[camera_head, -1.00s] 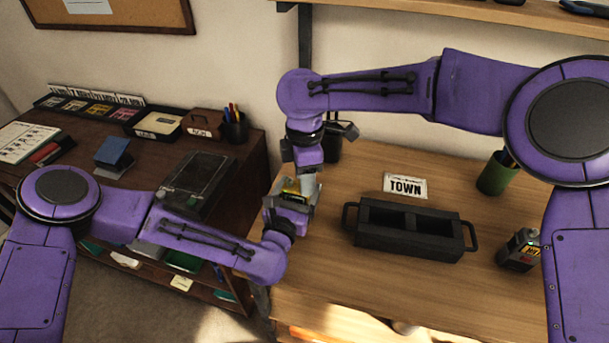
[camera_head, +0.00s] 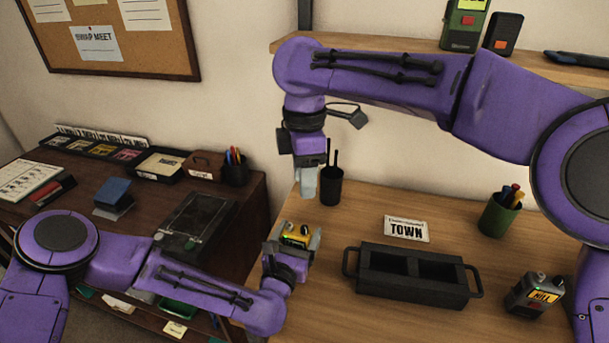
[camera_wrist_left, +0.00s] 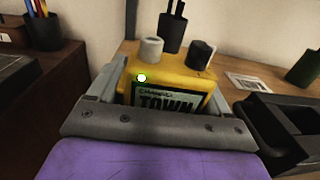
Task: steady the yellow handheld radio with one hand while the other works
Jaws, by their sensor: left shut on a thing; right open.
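The yellow handheld radio (camera_head: 296,236) is in my left gripper (camera_head: 293,243), near the left edge of the wooden table. In the left wrist view the radio (camera_wrist_left: 178,74) sits between the two fingers, with a grey knob (camera_wrist_left: 152,50) and a black knob (camera_wrist_left: 199,54) on top. A lit green spot and a screen reading TOWN show on it; its lower part is hidden by the gripper. My right gripper (camera_head: 306,184) is open and points down above the radio, apart from it, with nothing seen between its fingers.
A black two-slot holder (camera_head: 412,277) with side handles stands right of the radio, with a TOWN card (camera_head: 407,229) behind it. A dark radio (camera_head: 534,295), a green pen cup (camera_head: 499,214) and a black cup (camera_head: 331,187) stand on the table.

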